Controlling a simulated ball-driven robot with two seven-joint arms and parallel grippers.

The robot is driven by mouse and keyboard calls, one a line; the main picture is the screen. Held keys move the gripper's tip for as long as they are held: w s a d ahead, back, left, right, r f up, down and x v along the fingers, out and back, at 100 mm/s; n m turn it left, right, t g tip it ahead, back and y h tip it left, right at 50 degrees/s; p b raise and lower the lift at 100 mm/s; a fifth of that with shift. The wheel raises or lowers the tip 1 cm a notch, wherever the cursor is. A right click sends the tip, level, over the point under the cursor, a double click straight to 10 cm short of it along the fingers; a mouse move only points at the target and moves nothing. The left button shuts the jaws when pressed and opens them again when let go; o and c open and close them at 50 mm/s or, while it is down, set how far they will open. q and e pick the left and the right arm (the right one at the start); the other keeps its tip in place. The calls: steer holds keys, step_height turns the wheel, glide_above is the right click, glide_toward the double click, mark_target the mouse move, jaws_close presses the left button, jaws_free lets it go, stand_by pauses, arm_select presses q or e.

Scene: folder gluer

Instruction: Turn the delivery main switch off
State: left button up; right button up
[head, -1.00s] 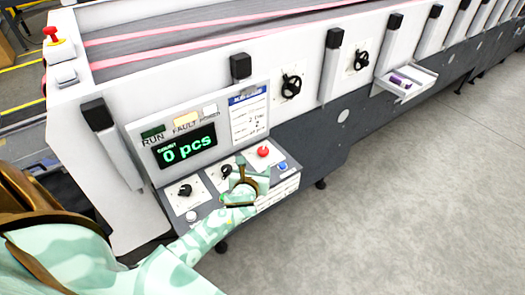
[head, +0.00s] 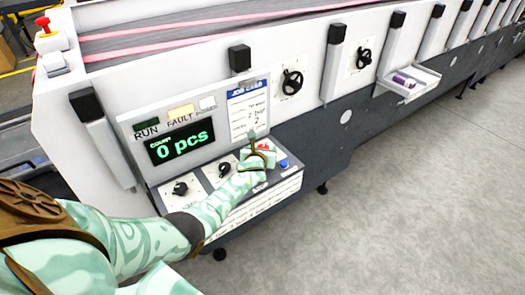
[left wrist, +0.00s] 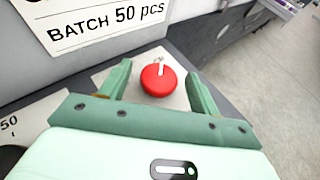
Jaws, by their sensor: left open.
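The red round switch knob (left wrist: 159,78) sits on a light plate on the sloped control panel (head: 255,206). In the left wrist view its pale pointer mark points towards the top. My left gripper (left wrist: 155,80) is open, with one green finger on each side of the knob in that view. Whether the fingers touch the knob or hover above it I cannot tell. In the head view my left gripper (head: 257,148) covers most of the knob. My right gripper is not in view.
Two black knobs (head: 180,188) (head: 224,169) and a blue button (head: 283,163) flank the gripper on the panel. The display (head: 182,143) reads 0 pcs behind it, beside a job card (head: 248,110). Open floor (head: 400,210) lies to the right.

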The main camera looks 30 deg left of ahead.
arm_select(q)
steer(key=c, duration=1)
steer(key=shift+o, duration=0.2)
